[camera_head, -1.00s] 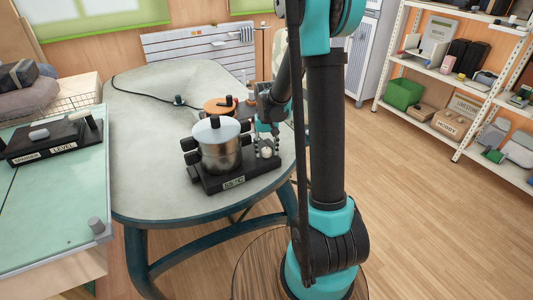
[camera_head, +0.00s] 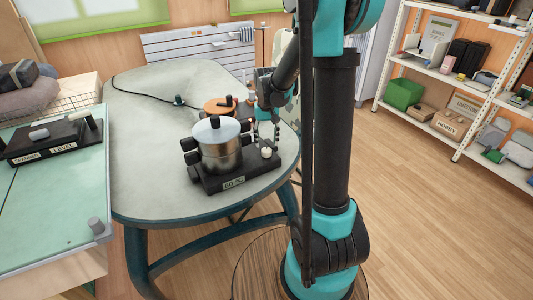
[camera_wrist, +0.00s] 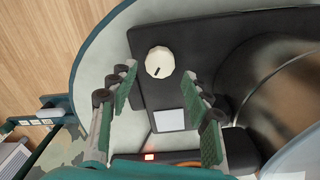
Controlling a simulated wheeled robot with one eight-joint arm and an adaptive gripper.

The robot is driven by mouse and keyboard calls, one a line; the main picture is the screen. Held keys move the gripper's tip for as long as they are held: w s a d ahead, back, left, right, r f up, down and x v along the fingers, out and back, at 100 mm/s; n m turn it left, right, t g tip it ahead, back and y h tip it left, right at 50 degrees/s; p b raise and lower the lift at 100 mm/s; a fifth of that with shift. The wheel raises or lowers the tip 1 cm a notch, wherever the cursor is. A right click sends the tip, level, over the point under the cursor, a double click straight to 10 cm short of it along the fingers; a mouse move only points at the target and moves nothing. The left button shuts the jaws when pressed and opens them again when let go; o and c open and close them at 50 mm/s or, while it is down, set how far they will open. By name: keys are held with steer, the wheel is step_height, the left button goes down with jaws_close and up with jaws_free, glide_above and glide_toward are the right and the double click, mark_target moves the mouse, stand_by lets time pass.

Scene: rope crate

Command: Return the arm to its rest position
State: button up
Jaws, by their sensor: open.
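My gripper (camera_wrist: 165,92) is open and empty in the wrist view, its two fingers spread apart above the edge of a black base. A white knob (camera_wrist: 159,62) on that base shows just beyond the fingertips, apart from them. In the head view my gripper (camera_head: 268,132) hangs above the right part of the table, behind the knob (camera_head: 266,152). The base (camera_head: 234,182) carries a metal pot with a lid (camera_head: 218,152). My arm reaches down to the gripper from the upright column at the right.
The oval table (camera_head: 150,95) holds another orange-topped pot (camera_head: 219,105) behind the first and a dark cable. A green-topped bench (camera_head: 60,200) stands at the left. Shelves (camera_head: 450,80) stand at the right. The wooden floor (camera_head: 430,210) at the right is clear.

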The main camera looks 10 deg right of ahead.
steer(key=shift+s, duration=0.1)
stand_by(0.3)
steer(key=s+d+t, duration=0.2)
steer(key=s, duration=0.9)
steer(key=s+d+f+t, duration=0.1)
steer(key=s+d+t, duration=0.1)
steer(key=s, duration=0.9)
steer(key=shift+f, duration=0.25)
